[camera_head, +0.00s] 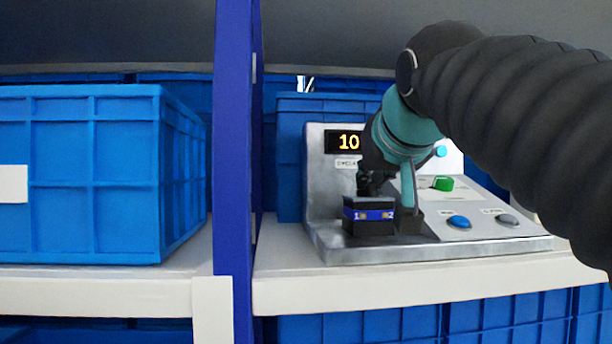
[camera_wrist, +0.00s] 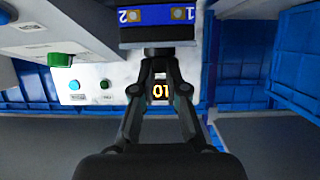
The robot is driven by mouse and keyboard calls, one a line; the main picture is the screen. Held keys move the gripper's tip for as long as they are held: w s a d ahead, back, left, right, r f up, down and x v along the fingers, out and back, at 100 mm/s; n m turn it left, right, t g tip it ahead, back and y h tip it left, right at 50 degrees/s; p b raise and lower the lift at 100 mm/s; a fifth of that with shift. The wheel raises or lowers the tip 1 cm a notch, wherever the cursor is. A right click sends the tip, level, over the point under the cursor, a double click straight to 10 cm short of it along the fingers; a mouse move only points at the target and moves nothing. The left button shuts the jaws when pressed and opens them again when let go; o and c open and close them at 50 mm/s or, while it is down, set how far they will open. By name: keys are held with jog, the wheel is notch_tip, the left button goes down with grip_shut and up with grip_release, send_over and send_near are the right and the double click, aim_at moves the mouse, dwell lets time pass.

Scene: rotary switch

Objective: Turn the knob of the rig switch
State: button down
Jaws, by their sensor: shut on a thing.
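The rig is a silver sloped console (camera_head: 325,228) on a white shelf. Its switch is a black box (camera_head: 368,227) with a blue band marked 1 and 2. The box also shows upside down at the top of the wrist view (camera_wrist: 158,34). My gripper (camera_head: 370,188) reaches down from the upper right to the top of this box. In the wrist view its fingers (camera_wrist: 159,54) close together at the box. The gripper is shut on the switch's knob, which the fingers mostly hide, so its angle cannot be told.
A display (camera_head: 345,142) behind the gripper reads 10. A green control (camera_head: 442,184), a blue button (camera_head: 458,221) and a grey button (camera_head: 507,219) sit to the right. A blue upright post (camera_head: 235,150) and a blue crate (camera_head: 85,180) stand left.

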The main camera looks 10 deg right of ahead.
jog(key=shift+a+m+h, duration=0.2)
jog(key=shift+m+h, duration=0.1)
jog(key=shift+h, duration=0.1)
jog(key=shift+w+a+m+g+h, duration=0.1)
jog(key=shift+a+m+g+h, duration=0.15)
jog(key=shift+m+h, duration=0.6)
jog(key=shift+w+a+m+g+h, duration=0.1)
jog(key=shift+m+g+h, duration=0.15)
jog(key=shift+m+h, duration=0.6)
jog(key=shift+w+a+m+g+h, duration=0.1)
jog(key=shift+a+m+g+h, duration=0.1)
jog(key=shift+m+g+h, duration=1.05)
jog(key=shift+m+t+h, duration=0.25)
jog(key=shift+m+h, duration=0.1)
jog(key=shift+h, duration=0.2)
jog(key=c, duration=1.2)
grip_release()
jog(key=v, duration=1.2)
